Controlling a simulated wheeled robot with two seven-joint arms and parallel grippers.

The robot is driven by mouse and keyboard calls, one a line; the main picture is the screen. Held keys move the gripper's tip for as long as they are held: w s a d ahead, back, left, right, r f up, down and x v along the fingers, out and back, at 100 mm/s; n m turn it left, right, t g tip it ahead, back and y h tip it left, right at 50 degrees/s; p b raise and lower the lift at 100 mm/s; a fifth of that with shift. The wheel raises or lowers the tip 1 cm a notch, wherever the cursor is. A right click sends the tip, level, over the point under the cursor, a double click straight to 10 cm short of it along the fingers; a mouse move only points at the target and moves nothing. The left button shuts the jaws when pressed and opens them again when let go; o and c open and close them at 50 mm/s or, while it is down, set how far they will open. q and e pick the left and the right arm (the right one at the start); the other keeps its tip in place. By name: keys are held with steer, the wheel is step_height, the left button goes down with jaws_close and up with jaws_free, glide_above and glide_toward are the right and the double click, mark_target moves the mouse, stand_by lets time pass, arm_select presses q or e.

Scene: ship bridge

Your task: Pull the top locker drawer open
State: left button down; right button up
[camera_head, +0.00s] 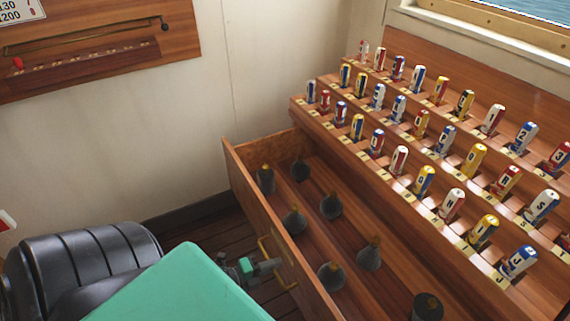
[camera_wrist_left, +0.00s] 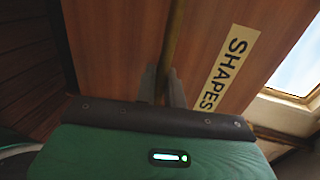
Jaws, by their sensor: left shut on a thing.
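The top locker drawer (camera_head: 252,190) stands pulled out from the wooden locker in the head view, its inside showing. A brass handle (camera_head: 263,247) is on its front panel. My left gripper (camera_head: 268,266) is at this handle. In the left wrist view, my left gripper's two grey fingers (camera_wrist_left: 162,85) are shut on the brass handle (camera_wrist_left: 172,40), one on each side. The drawer front (camera_wrist_left: 120,40) fills much of that view and bears a "SHAPES" label (camera_wrist_left: 228,68). My right gripper is not in view.
Several dark cone-like shapes (camera_head: 331,206) stand inside the drawer. Above it, stepped wooden racks (camera_head: 330,130) hold many rolled flags with letters. A black padded seat (camera_head: 75,265) is at the lower left. Dark floor (camera_head: 200,228) shows between seat and drawer.

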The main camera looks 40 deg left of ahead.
arm_select(q)
steer(key=shift+f+v, duration=0.25)
steer(key=shift+v, duration=0.9)
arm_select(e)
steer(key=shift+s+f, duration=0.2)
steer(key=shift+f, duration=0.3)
arm_select(q)
steer(key=shift+s, duration=0.1)
steer(key=c, duration=1.8)
jaws_free()
steer(key=shift+c, duration=0.2)
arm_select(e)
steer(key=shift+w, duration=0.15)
arm_select(q)
steer(key=v, duration=1.3)
steer(key=shift+s+a, duration=0.15)
steer(key=shift+s, duration=0.25)
steer(key=shift+w, duration=0.1)
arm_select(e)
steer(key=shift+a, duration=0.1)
